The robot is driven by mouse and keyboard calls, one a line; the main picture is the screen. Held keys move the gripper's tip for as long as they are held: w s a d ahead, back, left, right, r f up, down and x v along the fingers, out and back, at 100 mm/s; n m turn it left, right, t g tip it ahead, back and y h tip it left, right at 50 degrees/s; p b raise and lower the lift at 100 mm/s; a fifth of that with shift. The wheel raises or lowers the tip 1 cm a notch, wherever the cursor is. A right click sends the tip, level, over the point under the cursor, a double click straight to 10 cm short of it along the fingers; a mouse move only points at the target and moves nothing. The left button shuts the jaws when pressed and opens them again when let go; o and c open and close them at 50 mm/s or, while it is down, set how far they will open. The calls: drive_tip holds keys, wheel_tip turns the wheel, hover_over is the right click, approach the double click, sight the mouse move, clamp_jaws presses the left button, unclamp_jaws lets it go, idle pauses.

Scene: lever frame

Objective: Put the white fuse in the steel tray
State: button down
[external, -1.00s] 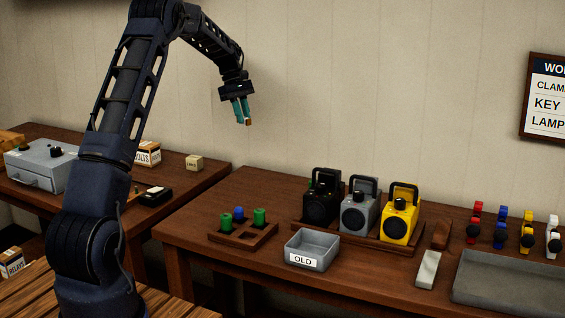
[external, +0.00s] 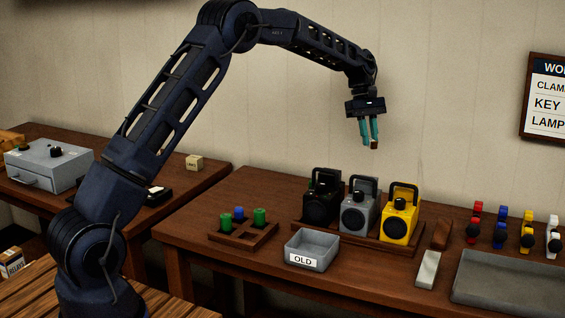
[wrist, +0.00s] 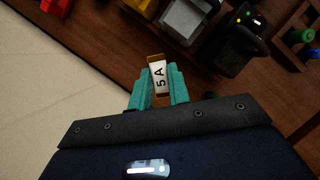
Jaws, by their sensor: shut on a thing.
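My gripper (external: 370,144) is shut on the white fuse (wrist: 158,78), which has brass-coloured ends and is marked "5 A". In the external view the gripper hangs high above the back of the right-hand table, over the lamps, pointing down. Only the fuse's end shows there. Two grey trays stand on this table: a small one labelled OLD (external: 303,262) at the front left, empty, and a large shallow one (external: 510,297) at the right, its visible part empty. I cannot tell from looks which is the steel one.
Black, grey (external: 358,215) and yellow (external: 400,216) lamps stand in a wooden rack, below my gripper. A wooden holder (external: 243,234) with green and blue pieces is at the left. Coloured clamps (external: 500,232) stand behind the large tray. Two small blocks lie left of it.

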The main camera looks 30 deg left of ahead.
drive_tip(key=s+d+m, duration=0.1)
drive_tip(key=s+d, duration=0.4)
drive_tip(key=d, duration=0.5)
drive_tip(key=s+d+m, duration=0.1)
drive_tip(key=s+d, duration=0.4)
drive_tip(key=d, duration=0.6)
drive_tip(key=m+g+y, duration=0.1)
drive_tip(key=m, duration=0.2)
hover_over(483, 290)
drive_tip(key=w, duration=0.1)
drive_tip(key=f, duration=1.9)
drive_tip(key=shift+w+a+f, duration=0.2)
drive_tip(key=shift+a+f, duration=0.05)
drive_tip(key=shift+f, duration=0.1)
drive_tip(key=shift+f, duration=0.1)
drive_tip(key=c, duration=1.3)
unclamp_jaws()
